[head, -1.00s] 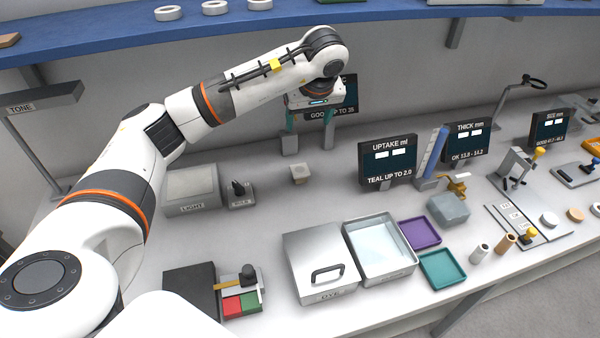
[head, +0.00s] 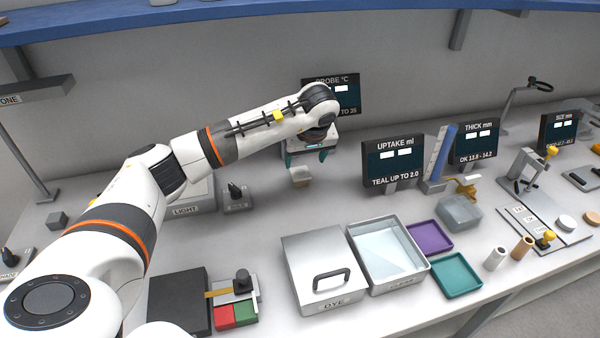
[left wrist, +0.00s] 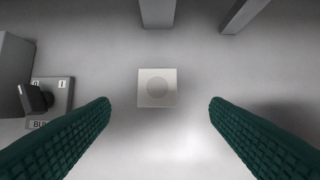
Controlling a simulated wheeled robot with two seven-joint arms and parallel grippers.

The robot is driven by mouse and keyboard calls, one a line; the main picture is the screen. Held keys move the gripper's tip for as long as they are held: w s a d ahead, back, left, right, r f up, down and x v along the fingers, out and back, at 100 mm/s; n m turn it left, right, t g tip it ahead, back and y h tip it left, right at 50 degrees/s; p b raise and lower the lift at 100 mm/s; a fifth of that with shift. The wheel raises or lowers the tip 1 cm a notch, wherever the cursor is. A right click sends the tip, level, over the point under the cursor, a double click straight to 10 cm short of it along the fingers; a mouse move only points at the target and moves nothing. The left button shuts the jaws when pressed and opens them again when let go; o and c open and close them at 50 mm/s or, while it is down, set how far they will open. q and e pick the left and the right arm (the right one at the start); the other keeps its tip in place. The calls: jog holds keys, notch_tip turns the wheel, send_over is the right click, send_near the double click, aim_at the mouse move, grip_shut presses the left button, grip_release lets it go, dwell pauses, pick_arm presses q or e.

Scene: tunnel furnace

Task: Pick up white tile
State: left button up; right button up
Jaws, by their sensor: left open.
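A small pale square block (head: 301,177) stands on the bench below my left gripper. In the left wrist view it shows as a light square (left wrist: 145,99) with a round, slightly darker disc shape on its top; I cannot tell whether that is a separate piece. My left gripper (head: 306,156) is open above it, its teal fingers pointing down. In the left wrist view the fingers (left wrist: 160,103) are wide apart, one on each side of the square, with nothing between them. A round white piece (head: 567,221) lies far right. My right gripper is not in view.
The probe display (head: 346,96) stands behind the gripper, and the uptake display (head: 394,162) to its right. The light box (head: 201,196) and a knob box (head: 237,205) are left of the block. The dye box (head: 295,251) is in front. Bench around the block is clear.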

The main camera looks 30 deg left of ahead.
aim_at(300, 172)
pick_arm(q)
jog(key=shift+p+x, duration=0.65)
jog(key=shift+x, duration=2.35)
jog(key=shift+a+r, duration=0.15)
jog(key=shift+a, duration=0.05)
jog(key=c, duration=1.1)
jog(key=shift+c, duration=0.2)
